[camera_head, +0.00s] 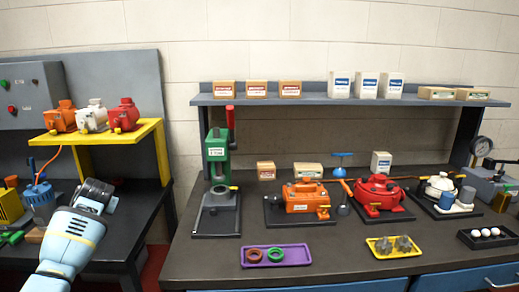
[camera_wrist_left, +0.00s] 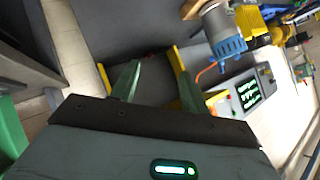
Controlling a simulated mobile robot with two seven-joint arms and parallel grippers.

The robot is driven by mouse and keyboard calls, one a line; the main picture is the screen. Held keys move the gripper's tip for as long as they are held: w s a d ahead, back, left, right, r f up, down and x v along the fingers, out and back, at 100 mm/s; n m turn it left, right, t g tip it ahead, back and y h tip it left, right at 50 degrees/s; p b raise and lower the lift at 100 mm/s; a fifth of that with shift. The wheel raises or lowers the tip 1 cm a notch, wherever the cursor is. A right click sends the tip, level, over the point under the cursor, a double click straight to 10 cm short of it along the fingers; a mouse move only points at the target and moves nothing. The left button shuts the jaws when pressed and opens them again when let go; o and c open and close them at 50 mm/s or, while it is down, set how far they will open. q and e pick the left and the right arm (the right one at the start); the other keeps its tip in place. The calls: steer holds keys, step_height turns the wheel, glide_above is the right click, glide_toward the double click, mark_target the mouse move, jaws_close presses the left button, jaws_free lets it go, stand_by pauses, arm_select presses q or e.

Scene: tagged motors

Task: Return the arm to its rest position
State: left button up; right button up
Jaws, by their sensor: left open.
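My left arm (camera_head: 70,245) reaches in from the lower left of the head view, over the left bench. Its dark wrist end (camera_head: 97,192) is in front of the bench, below the yellow stand; the fingertips do not show clearly there. In the left wrist view my left gripper (camera_wrist_left: 157,85) has its two green fingers spread apart with nothing between them. My right arm and gripper are not in view.
A yellow stand (camera_head: 158,130) on the left bench bears an orange, a white and a red motor (camera_head: 124,115). A blue device (camera_head: 39,188) with an orange cable stands left of my arm. The right bench holds a green press (camera_head: 217,160), motors on black plates and a purple tray (camera_head: 276,265).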

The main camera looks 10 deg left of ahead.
arm_select(q)
steer(key=s+d+f+m+t+h, duration=0.1)
steer(key=s+d+f+m+h, duration=0.15)
steer(key=s+d+f, duration=0.5)
steer(key=s+d+f+m+t+h, duration=0.1)
steer(key=s+d+f+m, duration=0.3)
steer(key=f, duration=0.7)
steer(key=s+d+f+m+t+h, duration=0.1)
steer(key=s+d+f+m+h, duration=0.1)
steer(key=s+d+f, duration=0.6)
steer(key=s+d+f+m+h, duration=0.1)
steer(key=s+d+f+h, duration=0.2)
steer(key=s+d, duration=0.5)
steer(key=s+d+f+m+h, duration=0.1)
steer(key=s+d+f+h, duration=0.2)
steer(key=s+d, duration=0.5)
steer(key=s+d+n, duration=0.2)
steer(key=d+n, duration=0.3)
steer(key=d, duration=0.4)
steer(key=shift+d+f, duration=0.3)
steer(key=shift+f, duration=0.1)
steer(key=shift+s+y, duration=0.1)
steer(key=shift+y, duration=0.15)
